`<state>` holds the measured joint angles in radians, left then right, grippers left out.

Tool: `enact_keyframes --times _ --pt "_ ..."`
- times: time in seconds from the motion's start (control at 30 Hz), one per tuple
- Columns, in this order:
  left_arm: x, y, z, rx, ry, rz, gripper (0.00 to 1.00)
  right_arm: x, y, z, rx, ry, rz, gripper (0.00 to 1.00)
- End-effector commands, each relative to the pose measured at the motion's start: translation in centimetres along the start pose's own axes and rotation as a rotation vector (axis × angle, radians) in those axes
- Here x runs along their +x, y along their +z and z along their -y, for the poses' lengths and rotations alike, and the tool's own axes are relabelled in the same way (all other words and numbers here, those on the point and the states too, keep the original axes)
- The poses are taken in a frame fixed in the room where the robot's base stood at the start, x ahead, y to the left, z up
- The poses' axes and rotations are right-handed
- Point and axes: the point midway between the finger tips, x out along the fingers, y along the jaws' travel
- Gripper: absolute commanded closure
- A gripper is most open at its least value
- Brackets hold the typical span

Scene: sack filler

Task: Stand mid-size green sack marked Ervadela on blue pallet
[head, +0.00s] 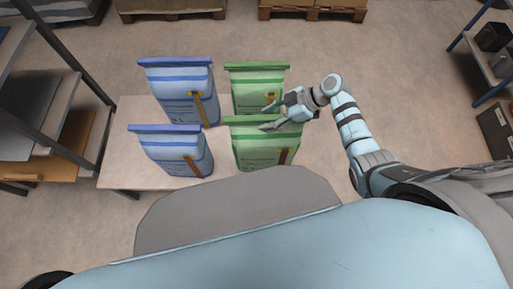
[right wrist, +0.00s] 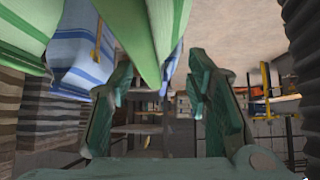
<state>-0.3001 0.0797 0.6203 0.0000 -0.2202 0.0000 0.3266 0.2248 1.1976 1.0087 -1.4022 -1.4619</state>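Two green sacks stand on a pale table (head: 115,172), one behind the other. The back green sack (head: 246,91) is partly behind my right gripper (head: 265,117); the front green sack (head: 258,152) is closer to me. No name is readable, so I cannot tell which is Ervadela. The right gripper is open and empty, its fingertips over the tops of the green sacks from the right. In the right wrist view, a green sack (right wrist: 152,28) hangs into the picture above the spread fingers (right wrist: 160,85). The left gripper and the blue pallet are not in view.
Two blue sacks, a back one (head: 178,95) and a front one (head: 173,150), stand left of the green ones. A shelf rack (head: 90,80) is at left, another (head: 483,60) at right. Loaded wooden pallets (head: 315,14) lie at the back. Floor between is clear.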

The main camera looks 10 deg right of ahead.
Motion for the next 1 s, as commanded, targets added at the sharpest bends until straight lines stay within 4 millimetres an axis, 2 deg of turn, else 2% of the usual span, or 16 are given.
enact_keyframes --times 0.13,0.23,0.5,0.63,0.77,1.0 --pt "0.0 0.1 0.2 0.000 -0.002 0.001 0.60 -0.1 0.2 0.1 0.003 -0.002 0.004 0.56" --pt "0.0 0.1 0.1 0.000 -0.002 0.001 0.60 -1.3 0.2 0.0 0.002 0.000 0.004 0.56" --pt "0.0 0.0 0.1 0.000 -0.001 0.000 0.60 -8.5 0.2 0.0 -0.001 0.000 0.006 0.56" --pt "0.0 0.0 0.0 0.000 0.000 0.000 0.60 -11.0 0.1 0.0 0.000 0.001 0.004 0.56" --pt "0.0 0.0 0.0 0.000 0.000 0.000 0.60 -12.0 0.1 0.0 0.000 -0.001 0.001 0.56" --pt "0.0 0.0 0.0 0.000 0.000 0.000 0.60 -12.0 0.0 0.0 0.005 -0.001 0.000 0.56"
